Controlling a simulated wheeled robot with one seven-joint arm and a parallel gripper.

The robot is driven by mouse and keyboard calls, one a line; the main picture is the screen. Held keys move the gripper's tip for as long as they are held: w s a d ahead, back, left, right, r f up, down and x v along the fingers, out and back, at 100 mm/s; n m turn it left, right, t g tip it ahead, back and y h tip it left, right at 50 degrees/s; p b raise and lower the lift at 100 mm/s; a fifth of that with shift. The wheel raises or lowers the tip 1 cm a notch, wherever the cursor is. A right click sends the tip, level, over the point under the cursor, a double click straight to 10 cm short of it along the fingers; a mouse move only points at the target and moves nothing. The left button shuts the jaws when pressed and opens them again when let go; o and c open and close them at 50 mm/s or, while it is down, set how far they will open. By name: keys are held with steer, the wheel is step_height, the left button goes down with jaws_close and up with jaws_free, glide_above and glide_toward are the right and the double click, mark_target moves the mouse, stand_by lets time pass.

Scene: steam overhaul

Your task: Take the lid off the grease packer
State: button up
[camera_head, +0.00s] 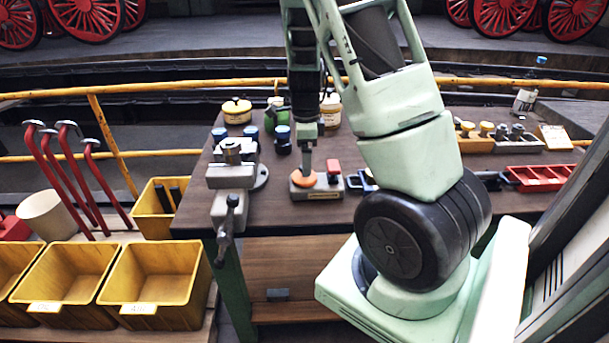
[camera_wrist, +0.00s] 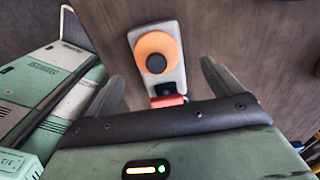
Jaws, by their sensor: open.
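The grease packer looks to be the small grey block (camera_head: 329,188) on the workbench, with a round orange lid (camera_head: 304,179) and a red piece (camera_head: 333,166) at its right end. In the wrist view the orange lid (camera_wrist: 142,44) has a dark round knob (camera_wrist: 156,63) and sits on the grey base (camera_wrist: 176,76); the red piece (camera_wrist: 168,101) is nearer my gripper. My gripper (camera_head: 307,160) points down above the lid in the head view, partly hiding it. Contact is not visible.
A vise (camera_head: 232,176) stands left of the packer. Jars with yellow lids (camera_head: 236,111) and blue-capped containers stand behind. A red tray (camera_head: 540,178) and small racks are at the right. Yellow bins (camera_head: 154,285) stand at lower left. Bare bench top lies in front of the packer.

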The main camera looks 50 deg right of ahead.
steer(key=f, duration=0.5)
steer(key=shift+a+p, duration=0.3)
steer(key=c, duration=1.1)
steer(key=shift+o, duration=0.2)
